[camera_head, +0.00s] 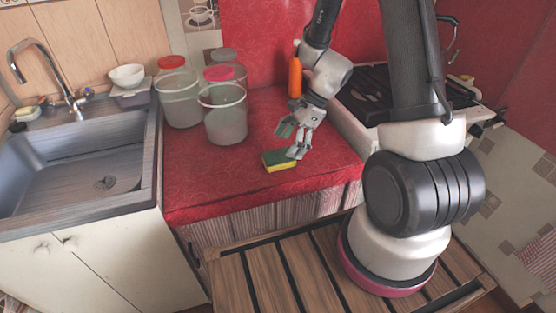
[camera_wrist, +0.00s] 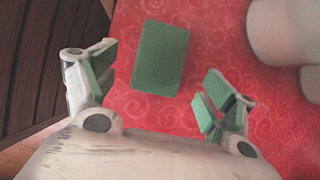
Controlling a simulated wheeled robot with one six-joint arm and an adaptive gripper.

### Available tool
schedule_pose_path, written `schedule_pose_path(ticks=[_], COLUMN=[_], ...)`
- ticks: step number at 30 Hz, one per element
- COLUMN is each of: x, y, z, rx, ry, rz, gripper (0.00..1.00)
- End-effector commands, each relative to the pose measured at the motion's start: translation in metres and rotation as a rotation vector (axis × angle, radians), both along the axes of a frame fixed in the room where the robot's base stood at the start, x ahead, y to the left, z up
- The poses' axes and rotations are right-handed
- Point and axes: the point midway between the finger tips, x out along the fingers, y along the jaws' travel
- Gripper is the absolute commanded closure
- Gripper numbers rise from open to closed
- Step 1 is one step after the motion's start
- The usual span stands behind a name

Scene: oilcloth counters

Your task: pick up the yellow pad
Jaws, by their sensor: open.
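The yellow pad (camera_head: 277,165) lies flat on the red counter, near its front edge. In the head view it has a green top and a yellow side. In the wrist view only its green top (camera_wrist: 160,58) shows, ahead of the fingertips and nearer the left one. My gripper (camera_head: 291,140) is open and empty above the pad, close to it. In the wrist view my gripper (camera_wrist: 152,88) has its two fingers spread wide, one to each side of the pad. I cannot tell the exact height between fingers and pad.
Clear jars (camera_head: 225,122) with red and grey lids stand at the counter's back left. An orange bottle (camera_head: 295,78) stands behind my gripper. A stove (camera_head: 372,90) is on the right and a sink (camera_head: 75,165) on the left. The red counter (camera_head: 215,180) is bare around the pad.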

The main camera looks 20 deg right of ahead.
Motion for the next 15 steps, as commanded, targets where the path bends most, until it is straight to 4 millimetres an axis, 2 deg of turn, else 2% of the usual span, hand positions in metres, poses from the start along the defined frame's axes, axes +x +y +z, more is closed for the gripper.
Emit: schedule_pose_path(ticks=[9, 15], x=[0.0, 0.0], y=[0.025, 0.027], z=[-0.038, -0.041], rx=[0.0, -0.001], ry=[0.001, -0.002], rz=[0.003, 0.002], gripper=[0.16, 0.16])
